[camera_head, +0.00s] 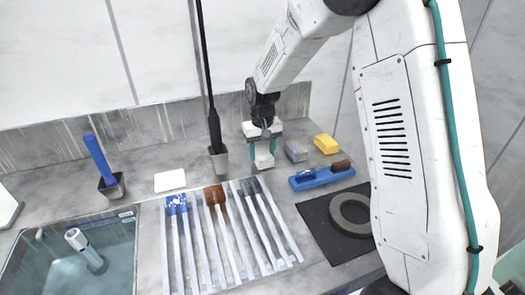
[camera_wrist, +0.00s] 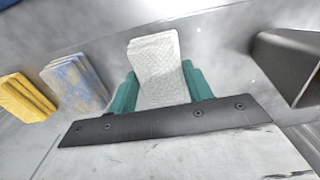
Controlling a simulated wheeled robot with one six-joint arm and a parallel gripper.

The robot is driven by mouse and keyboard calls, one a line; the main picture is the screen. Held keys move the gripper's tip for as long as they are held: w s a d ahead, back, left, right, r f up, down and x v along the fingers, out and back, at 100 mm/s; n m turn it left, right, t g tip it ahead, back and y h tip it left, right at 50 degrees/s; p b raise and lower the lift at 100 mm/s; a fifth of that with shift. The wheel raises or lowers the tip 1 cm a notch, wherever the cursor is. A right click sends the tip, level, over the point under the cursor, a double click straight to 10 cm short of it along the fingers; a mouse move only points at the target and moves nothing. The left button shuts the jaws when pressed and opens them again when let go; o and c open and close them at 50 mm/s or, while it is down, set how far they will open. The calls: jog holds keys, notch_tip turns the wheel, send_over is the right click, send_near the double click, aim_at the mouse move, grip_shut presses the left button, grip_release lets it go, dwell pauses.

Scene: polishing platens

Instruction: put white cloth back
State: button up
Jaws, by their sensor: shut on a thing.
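My gripper (camera_head: 263,148) is above the back of the counter, just right of the grey cup. Its teal fingers also show in the wrist view (camera_wrist: 160,92), shut on the folded white cloth (camera_wrist: 157,62). In the head view the white cloth (camera_head: 264,160) hangs between the fingertips, at or just above the counter; I cannot tell whether it touches. A blue-grey folded cloth (camera_head: 296,151) and a yellow folded cloth (camera_head: 326,144) lie in a row to its right. They appear left of the white cloth in the wrist view.
A grey cup (camera_head: 219,162) with a tall black rod stands close left of my gripper. A blue tray (camera_head: 310,180) with a brush and a black mat (camera_head: 319,223) lie to the right. A brush rack (camera_head: 174,262) lies in front; a sink (camera_head: 52,274) is at left.

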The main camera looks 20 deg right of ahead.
aim_at(263, 153)
jog(key=o, duration=0.9)
jog(key=shift+f, duration=0.15)
jog(key=shift+o, duration=0.2)
notch_tip(263, 153, up, 12)
jog(key=s+d+r, duration=0.1)
jog(key=s+r, duration=0.6)
jog(key=s, duration=0.3)
jog(key=s+d+t, duration=0.1)
jog(key=s+d, duration=0.1)
jog(key=s, duration=2.5)
jog(key=shift+r, duration=0.3)
